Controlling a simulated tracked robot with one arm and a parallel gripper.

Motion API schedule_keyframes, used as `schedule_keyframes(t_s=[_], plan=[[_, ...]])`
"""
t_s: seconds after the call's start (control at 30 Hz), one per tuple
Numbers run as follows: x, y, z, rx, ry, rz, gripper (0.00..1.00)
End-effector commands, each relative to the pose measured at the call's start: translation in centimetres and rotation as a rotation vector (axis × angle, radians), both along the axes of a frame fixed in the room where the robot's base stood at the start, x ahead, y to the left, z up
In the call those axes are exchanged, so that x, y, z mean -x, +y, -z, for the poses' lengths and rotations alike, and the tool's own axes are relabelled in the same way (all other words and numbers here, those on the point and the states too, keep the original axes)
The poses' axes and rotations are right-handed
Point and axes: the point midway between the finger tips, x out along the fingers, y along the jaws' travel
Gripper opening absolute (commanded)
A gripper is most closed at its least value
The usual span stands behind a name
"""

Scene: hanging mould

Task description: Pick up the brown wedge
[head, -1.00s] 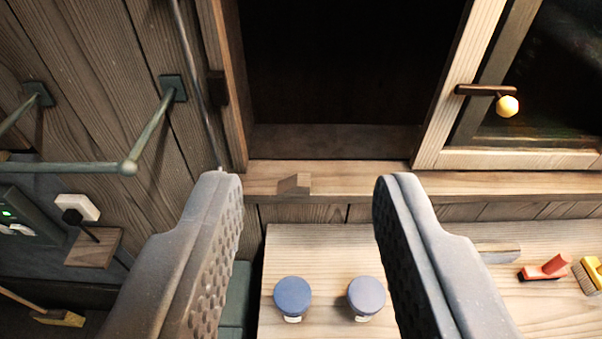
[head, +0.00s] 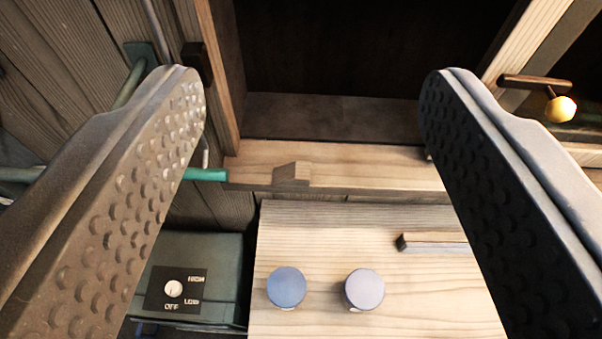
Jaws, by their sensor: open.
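The brown wedge (head: 292,173) is a small wooden block with a slanted top. It sits on the light wooden window sill (head: 375,166), left of the sill's middle. My gripper (head: 308,85) is open and empty, its two dark studded fingers wide apart at left and right. In the picture the wedge shows in the gap between the fingers, a little left of the middle. Nothing hides the wedge, and neither finger touches it.
A wooden table (head: 330,225) below the sill bears two blue-lidded jars (head: 287,287) and a wooden bar (head: 432,242). A green heater box (head: 205,265) with a dial stands left. A green rail (head: 206,174) is near the left finger. A window handle (head: 536,83) with a yellow knob is at right.

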Motion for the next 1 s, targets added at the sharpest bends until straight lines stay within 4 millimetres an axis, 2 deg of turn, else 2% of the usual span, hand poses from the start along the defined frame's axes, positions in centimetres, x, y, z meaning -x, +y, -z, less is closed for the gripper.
schedule_keyframes(t_s=[0.17,0.47,0.7,1.0], plan=[[-3.7,-0.1,0.2,0.120,0.112,-0.029,0.58],[-10.6,-0.3,2.8,0.383,0.365,-0.162,0.58],[-14.9,-0.4,5.8,0.571,0.554,-0.321,0.58],[-19.0,-0.5,10.3,0.766,0.767,-0.581,0.58]])
